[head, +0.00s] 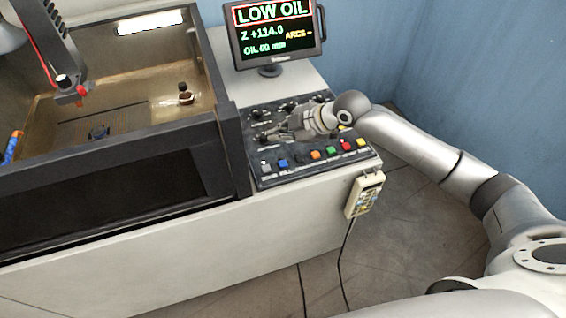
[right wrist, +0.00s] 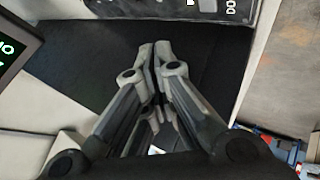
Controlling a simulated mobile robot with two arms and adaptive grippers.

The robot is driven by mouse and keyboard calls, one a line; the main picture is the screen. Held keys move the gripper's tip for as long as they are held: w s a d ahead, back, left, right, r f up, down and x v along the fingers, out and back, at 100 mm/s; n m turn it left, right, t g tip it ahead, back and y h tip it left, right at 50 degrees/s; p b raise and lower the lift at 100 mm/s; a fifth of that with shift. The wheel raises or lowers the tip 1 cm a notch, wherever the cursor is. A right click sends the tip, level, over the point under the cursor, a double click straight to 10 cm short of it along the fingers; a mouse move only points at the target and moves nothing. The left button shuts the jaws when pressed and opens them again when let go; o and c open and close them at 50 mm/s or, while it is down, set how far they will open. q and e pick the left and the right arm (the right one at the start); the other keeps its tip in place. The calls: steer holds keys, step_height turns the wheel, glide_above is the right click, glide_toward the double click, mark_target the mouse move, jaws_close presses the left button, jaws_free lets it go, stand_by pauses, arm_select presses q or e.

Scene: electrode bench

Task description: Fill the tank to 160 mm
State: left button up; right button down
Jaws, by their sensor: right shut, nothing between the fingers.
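The tank (head: 130,105) is an open, dark-rimmed basin on the left in the head view, with a brownish inside. The monitor (head: 272,32) reads LOW OIL in a red frame, with Z +114.0 and an oil reading that looks like 60 mm. The control panel (head: 262,169) carries knobs and a front row of coloured buttons, including a blue button (head: 283,163) near a label that looks like FILL. My right gripper (head: 268,136) is above the panel's left part, shut and empty. Its closed fingers show in the right wrist view (right wrist: 157,52). My left gripper is not in view.
A dark machine head with a red part (head: 82,92) hangs over the tank. A small dark-topped object (head: 184,94) stands inside at right. A handheld pendant (head: 364,195) hangs on the cabinet's front right, its cable running down. A blue wall (head: 440,70) stands behind.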

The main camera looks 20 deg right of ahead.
steer(key=b, duration=0.6)
glide_above(281, 166)
step_height(281, 166, down, 7)
steer(key=shift+r, duration=0.2)
steer(key=shift+f+b, duration=0.4)
steer(key=shift+f, duration=0.6)
steer(key=shift+f, duration=0.1)
steer(key=shift+f, duration=0.3)
steer(key=shift+f+b, duration=0.35)
steer(key=shift+f, duration=0.1)
stand_by(0.5)
stand_by(0.4)
steer(key=shift+r+p, duration=0.85)
steer(key=shift+r, duration=0.05)
steer(key=shift+r, duration=0.1)
